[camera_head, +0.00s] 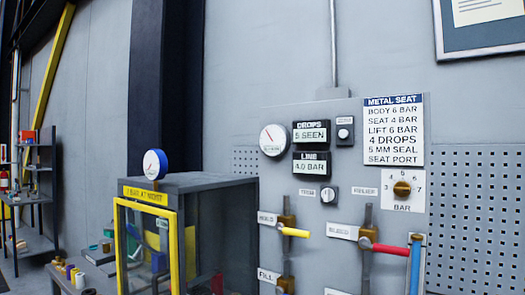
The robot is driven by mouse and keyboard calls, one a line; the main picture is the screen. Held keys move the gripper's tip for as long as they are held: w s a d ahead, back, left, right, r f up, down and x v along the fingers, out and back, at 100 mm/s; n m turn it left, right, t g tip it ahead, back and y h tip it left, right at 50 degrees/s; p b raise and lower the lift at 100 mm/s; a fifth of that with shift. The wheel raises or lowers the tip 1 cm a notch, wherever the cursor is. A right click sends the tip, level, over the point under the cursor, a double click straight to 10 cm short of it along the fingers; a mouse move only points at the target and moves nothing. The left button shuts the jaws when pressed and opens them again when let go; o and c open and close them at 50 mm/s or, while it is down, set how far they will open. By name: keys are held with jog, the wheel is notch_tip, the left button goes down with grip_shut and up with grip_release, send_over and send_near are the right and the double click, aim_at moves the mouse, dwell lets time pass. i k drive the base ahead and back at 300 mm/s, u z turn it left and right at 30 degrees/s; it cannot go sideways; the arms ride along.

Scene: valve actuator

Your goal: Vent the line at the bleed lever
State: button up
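The bleed lever (390,249) is red and sticks out to the right, roughly level, from a brass valve on a vertical pipe at the lower right of the panel. The label beside it (342,231) seems to read BLEED. The line display (312,162) reads 4.0 BAR. Above it, the drops display (311,133) reads 5 SEEN. A round white gauge (273,140) is left of the displays. My gripper is not in view.
A yellow lever (296,232) sits left of the bleed label. A blue upright part (414,268) stands close by the red lever's end. The relief knob (402,189) is above. A yellow-framed enclosure (214,182) stands left, with shelves (32,243) beyond.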

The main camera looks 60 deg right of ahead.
aim_at(364, 243)
jog(key=z, duration=0.6)
jog(key=k, duration=0.2)
jog(key=z, duration=1.95)
jog(key=k, duration=1.3)
jog(key=u, duration=0.6)
jog(key=i, duration=0.55)
jog(key=u, duration=0.7)
jog(key=i, duration=0.65)
jog(key=z, duration=0.1)
